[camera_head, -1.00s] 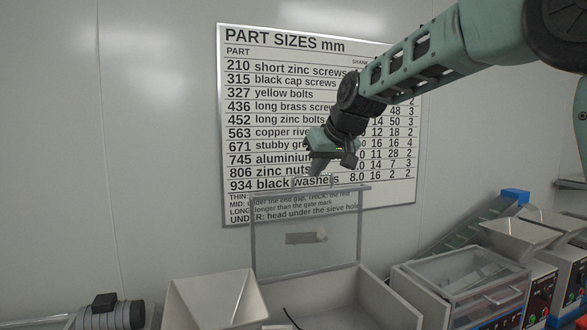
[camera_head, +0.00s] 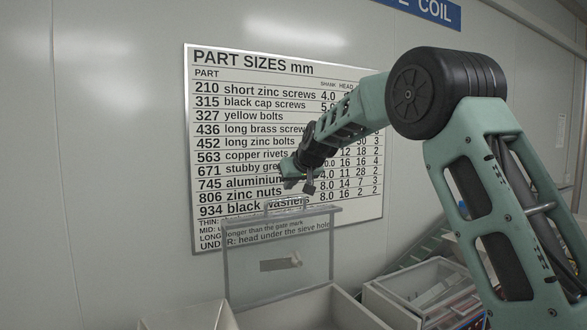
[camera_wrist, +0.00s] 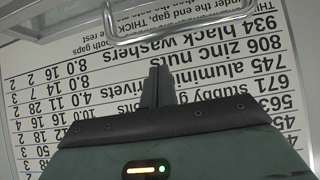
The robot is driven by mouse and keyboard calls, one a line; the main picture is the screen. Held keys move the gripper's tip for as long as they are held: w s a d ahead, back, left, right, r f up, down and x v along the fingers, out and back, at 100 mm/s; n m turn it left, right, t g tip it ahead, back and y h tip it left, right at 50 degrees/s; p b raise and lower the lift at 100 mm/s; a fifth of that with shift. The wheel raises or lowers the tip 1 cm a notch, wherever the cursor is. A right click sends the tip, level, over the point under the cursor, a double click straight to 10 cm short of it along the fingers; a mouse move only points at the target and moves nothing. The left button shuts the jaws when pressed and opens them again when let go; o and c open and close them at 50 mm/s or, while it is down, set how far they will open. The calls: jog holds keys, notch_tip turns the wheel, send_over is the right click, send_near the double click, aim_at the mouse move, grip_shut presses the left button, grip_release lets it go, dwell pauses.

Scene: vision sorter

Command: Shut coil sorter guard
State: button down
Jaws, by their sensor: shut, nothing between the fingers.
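The guard (camera_head: 238,262) is a clear panel in a grey frame. It stands upright, raised at the back of an open grey box (camera_head: 345,306), in front of the part-size board. A plate with a round knob (camera_head: 296,258) shows on or through the panel. A thin metal loop handle (camera_head: 287,200) sits on its top edge and shows large at the top of the wrist view (camera_wrist: 108,22). My gripper (camera_head: 309,187) is shut and empty, just above and right of the handle. In the wrist view its fingertips (camera_wrist: 157,70) point at the handle and look apart from it.
The PART SIZES board (camera_head: 215,130) hangs on the wall behind. A pale hopper (camera_head: 190,318) is at the lower left. Another clear-lidded machine (camera_head: 425,285) stands to the right, partly behind my arm. Free wall space lies to the left.

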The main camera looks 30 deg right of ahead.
aim_at(295, 198)
jog(key=shift+s, duration=0.75)
jog(key=shift+s+f+p, duration=0.35)
jog(key=shift+s+f, duration=0.25)
jog(key=shift+s, duration=0.15)
jog(key=shift+s+f+b, duration=0.1)
jog(key=shift+f+b, duration=0.05)
jog(key=shift+b, duration=0.25)
